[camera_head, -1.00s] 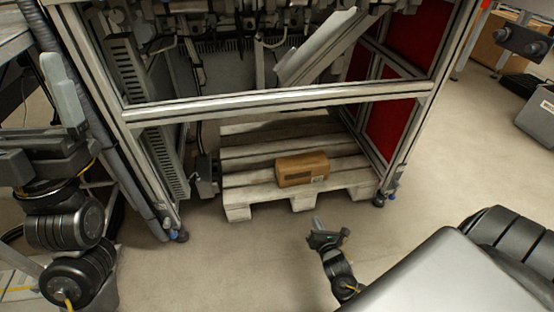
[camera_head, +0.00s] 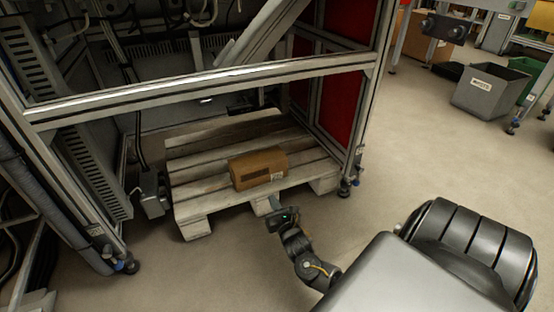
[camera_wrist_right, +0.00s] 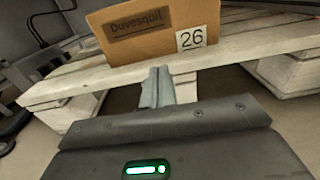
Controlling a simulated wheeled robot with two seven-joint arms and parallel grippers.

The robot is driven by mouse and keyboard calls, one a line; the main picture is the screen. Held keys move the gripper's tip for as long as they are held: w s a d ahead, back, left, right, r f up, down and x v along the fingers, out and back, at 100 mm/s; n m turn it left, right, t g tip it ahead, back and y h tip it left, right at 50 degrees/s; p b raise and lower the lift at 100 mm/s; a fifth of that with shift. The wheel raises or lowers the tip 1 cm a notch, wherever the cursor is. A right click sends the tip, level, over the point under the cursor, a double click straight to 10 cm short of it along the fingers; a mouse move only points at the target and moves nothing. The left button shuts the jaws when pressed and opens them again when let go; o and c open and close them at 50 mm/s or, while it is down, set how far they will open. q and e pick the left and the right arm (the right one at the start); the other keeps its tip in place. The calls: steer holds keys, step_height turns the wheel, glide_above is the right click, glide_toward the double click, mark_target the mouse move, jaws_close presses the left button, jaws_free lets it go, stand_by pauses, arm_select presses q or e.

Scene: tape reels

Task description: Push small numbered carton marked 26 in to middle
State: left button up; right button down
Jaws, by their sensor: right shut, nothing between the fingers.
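The small brown carton (camera_head: 258,168) lies near the front edge of a pale wooden pallet (camera_head: 190,205), under a metal frame. In the right wrist view the carton (camera_wrist_right: 150,34) shows the word "Duvesquil" and a white label with 26. My right gripper (camera_head: 275,204) is shut and empty, just in front of the pallet and below the carton. In the right wrist view its fingertips (camera_wrist_right: 158,75) point at the carton's lower front; whether they touch it I cannot tell. My left gripper is out of view.
A metal crossbar (camera_head: 210,88) spans above the pallet, with frame posts (camera_head: 362,110) on both sides. A grey bin (camera_head: 490,92) stands at the upper right.

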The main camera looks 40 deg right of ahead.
mark_target(263, 181)
steer(key=b+x, duration=0.1)
steer(key=x, duration=0.1)
steer(key=b+x, duration=0.1)
steer(key=x, duration=0.1)
steer(key=b+x, duration=0.2)
steer(key=shift+f, duration=0.25)
steer(key=shift+w+d+r+b, duration=0.1)
steer(key=shift+w+d+b, duration=0.15)
steer(key=shift+w+b, duration=0.3)
steer(key=shift+w+r, duration=0.15)
steer(key=shift+w, duration=0.1)
